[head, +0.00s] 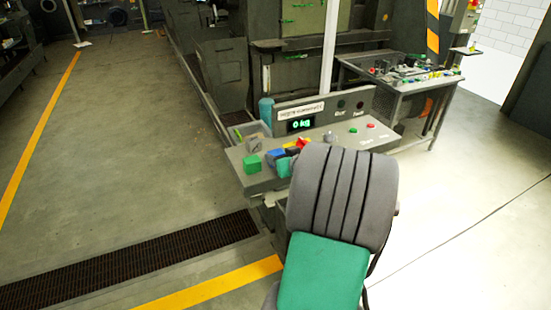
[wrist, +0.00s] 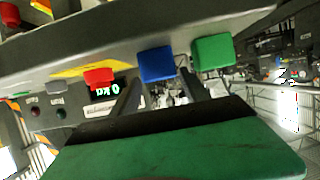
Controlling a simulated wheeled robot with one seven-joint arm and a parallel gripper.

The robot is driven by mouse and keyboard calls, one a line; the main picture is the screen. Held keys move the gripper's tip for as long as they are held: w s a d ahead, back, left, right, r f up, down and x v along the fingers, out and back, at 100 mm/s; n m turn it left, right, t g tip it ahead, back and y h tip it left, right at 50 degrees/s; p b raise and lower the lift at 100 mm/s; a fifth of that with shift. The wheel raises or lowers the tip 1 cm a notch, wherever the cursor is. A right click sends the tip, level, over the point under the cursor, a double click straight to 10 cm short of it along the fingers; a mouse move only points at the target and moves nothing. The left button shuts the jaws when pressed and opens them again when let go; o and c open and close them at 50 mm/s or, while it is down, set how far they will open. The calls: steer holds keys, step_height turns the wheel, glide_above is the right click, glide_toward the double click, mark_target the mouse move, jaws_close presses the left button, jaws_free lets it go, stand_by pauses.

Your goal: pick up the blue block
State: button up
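The blue block (head: 274,158) sits on the grey console top, between a green block (head: 252,163) and a red block (head: 302,143) in the head view. In the wrist view, which is upside down, the blue block (wrist: 157,64) is ahead of my gripper (wrist: 160,80), roughly between its two dark fingers. The fingers are apart, with nothing held. The green block (wrist: 212,52) is just right of the blue one there, and the red block (wrist: 99,78) is to the left. In the head view my arm hides most of the gripper.
The console (head: 243,178) has a display panel (head: 300,124) reading 0 kg behind the blocks and red and green buttons at its right. A second control desk (head: 400,80) stands behind. The floor at left is clear.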

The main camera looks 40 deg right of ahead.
steer(key=c, duration=1)
steer(key=shift+r, duration=0.1)
